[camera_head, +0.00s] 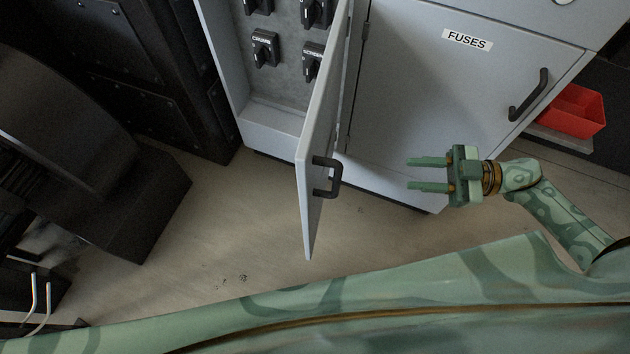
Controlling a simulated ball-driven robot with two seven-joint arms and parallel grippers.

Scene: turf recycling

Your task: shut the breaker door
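The breaker door (315,150) is a light grey panel, standing open and seen nearly edge-on, hinged on the right side of its compartment. A black handle (333,177) sits on its right-hand face, near the lower free end. The open compartment (283,90) shows several black rotary switches on a grey back plate. My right gripper (412,174) is open and empty, to the right of the handle and apart from it, with its two green fingers pointing left. My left gripper is not in view.
A shut door labelled FUSES (440,75) with a black handle (528,95) is right of the open compartment. A red bin (570,112) stands at the far right. Dark equipment (90,170) fills the left. The floor (210,240) between is clear.

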